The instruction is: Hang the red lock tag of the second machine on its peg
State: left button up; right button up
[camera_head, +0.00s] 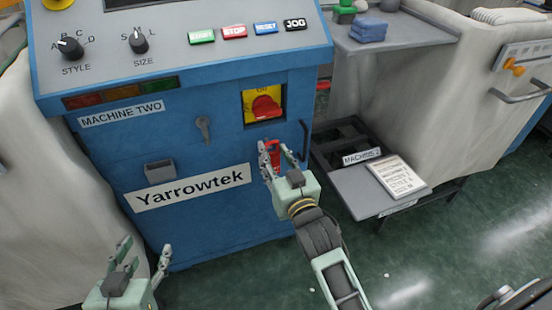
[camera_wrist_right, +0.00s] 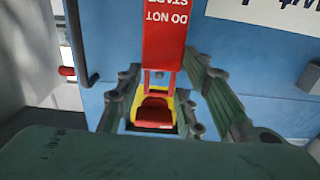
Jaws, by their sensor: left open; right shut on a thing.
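The red lock tag (camera_head: 275,150) is upright in my right gripper (camera_head: 280,158), in front of the blue panel of Machine Two (camera_head: 225,215). In the right wrist view the tag (camera_wrist_right: 165,38) reads "DO NOT START" upside down, between the fingers of the right gripper (camera_wrist_right: 155,105), which is shut on it. The red switch on its yellow plate (camera_head: 249,104) is just above the tag; it also shows in the wrist view (camera_wrist_right: 153,112). My left gripper (camera_head: 140,262) is open and empty at the lower left.
A key-shaped piece (camera_head: 203,128) and a grey box (camera_head: 159,171) are on the panel. A dark handle (camera_head: 303,140) stands out by its right edge. A grey shelf (camera_head: 365,194) with a paper pad (camera_head: 397,176) is to the right. Green floor (camera_head: 450,260) is open at the lower right.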

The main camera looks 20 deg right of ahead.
aim_at(273, 155)
jog(key=shift+w, duration=0.45)
jog(key=shift+w+b, duration=0.25)
jog(key=shift+b, duration=0.15)
jog(key=shift+w+f, duration=0.1)
jog(key=shift+w, duration=0.05)
jog(key=shift+w+f, duration=0.25)
jog(key=shift+w, duration=0.2)
pick_arm(q)
jog(key=shift+w+d+r+t, duration=0.2)
jog(key=shift+w+r+t, duration=0.15)
jog(key=shift+r, duration=0.3)
jog(key=shift+w+d+r+t, duration=0.15)
jog(key=shift+w+r+t, duration=0.15)
jog(key=shift+r, duration=0.3)
pick_arm(e)
jog(key=shift+w+f, duration=0.15)
jog(key=o, duration=1.1)
